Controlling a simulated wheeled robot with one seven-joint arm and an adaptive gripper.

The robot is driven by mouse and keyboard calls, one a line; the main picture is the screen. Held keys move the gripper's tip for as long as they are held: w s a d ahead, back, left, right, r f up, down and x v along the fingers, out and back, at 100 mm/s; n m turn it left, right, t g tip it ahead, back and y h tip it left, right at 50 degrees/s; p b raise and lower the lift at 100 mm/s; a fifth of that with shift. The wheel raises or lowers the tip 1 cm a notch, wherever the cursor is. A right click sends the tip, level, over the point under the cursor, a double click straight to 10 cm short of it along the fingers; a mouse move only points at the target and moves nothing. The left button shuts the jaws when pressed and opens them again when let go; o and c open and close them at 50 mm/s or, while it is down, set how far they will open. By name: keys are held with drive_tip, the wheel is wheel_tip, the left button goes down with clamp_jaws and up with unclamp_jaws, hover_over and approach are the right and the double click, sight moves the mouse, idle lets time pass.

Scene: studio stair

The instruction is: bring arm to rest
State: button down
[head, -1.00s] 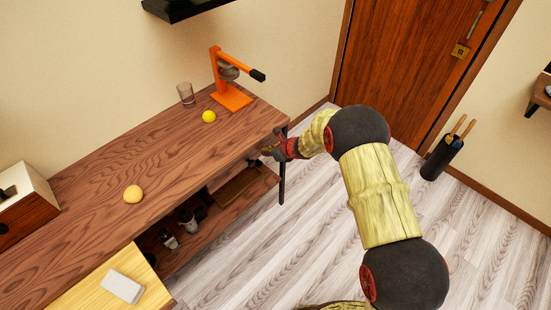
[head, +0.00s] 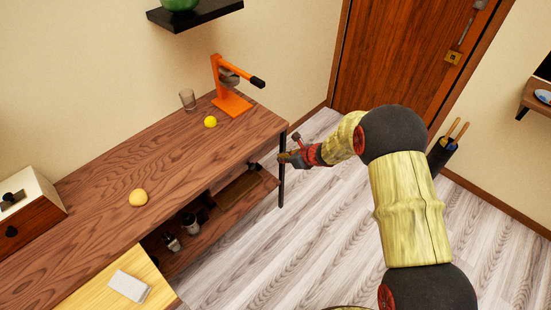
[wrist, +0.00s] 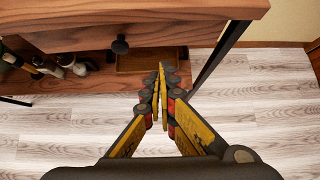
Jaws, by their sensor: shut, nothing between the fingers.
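My arm reaches out on the right side of the head view, bent at its dark joints. My gripper (head: 284,158) is beside the right end of the wooden counter (head: 110,190), close to its dark leg (head: 282,170). In the wrist view my gripper (wrist: 163,68) has its yellow fingers together with nothing between them. It points toward the counter's lower shelf (wrist: 112,62), below the counter edge and drawer knob (wrist: 120,46). I cannot tell from the pictures whether it touches the counter.
On the counter are an orange press (head: 232,100), a glass (head: 188,99), a yellow ball-like fruit (head: 210,122), a round bun-like item (head: 138,197) and a wooden box (head: 30,212). Bottles (head: 190,222) stand on the lower shelf. The floor (head: 320,240) right of the counter is clear.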

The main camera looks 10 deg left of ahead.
drive_tip(key=shift+v, duration=1)
drive_tip(key=shift+d+f, duration=0.1)
